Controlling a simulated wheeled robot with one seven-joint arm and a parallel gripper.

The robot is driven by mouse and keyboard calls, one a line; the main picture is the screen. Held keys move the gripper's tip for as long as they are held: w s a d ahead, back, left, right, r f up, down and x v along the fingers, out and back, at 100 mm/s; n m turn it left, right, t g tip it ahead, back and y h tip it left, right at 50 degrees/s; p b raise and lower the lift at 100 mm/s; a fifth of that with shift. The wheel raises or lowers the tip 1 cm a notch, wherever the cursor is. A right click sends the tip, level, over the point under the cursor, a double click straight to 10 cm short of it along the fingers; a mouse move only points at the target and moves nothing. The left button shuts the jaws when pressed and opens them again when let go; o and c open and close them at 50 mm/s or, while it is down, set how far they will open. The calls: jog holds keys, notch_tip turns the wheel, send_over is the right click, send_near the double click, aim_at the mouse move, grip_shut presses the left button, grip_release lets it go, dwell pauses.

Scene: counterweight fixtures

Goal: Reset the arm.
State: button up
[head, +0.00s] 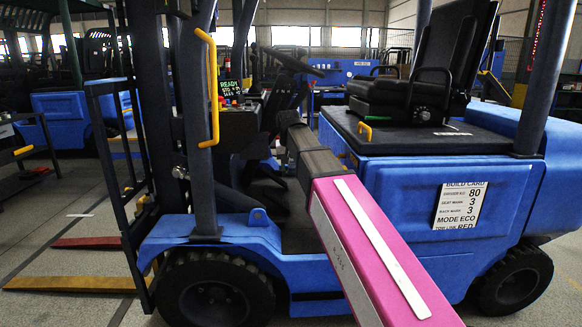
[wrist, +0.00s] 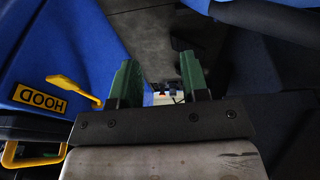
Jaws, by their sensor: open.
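My arm, pink with a white stripe (head: 375,245), reaches from the bottom of the head view up into the open side of the blue forklift (head: 400,200). Its dark grey end section lies in front of the seat base and floor of the cab. In the wrist view my gripper (wrist: 161,80) has two green fingers spread apart. Nothing is between them. In the head view I cannot make out the fingers.
In the wrist view a yellow HOOD label (wrist: 40,97) and yellow lever (wrist: 75,88) are on the blue panel, left of the fingers. In the head view, a yellow grab handle (head: 211,90), steering wheel (head: 290,60), black seat (head: 405,90) and build card (head: 460,205) surround the arm.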

jog(key=shift+d+f, duration=0.1)
jog(key=shift+f, duration=0.1)
jog(key=s+d+f+g, duration=0.1)
jog(key=s+d+f, duration=0.5)
jog(key=f, duration=0.6)
jog(key=s+d+f+g, duration=0.1)
jog(key=s+d+f, duration=0.6)
jog(key=f, duration=0.5)
jog(key=s+d+f, duration=0.6)
jog(key=s+f, duration=0.1)
jog(key=f, duration=0.6)
jog(key=shift+d+m+g, duration=0.3)
jog(key=shift+m+g, duration=0.1)
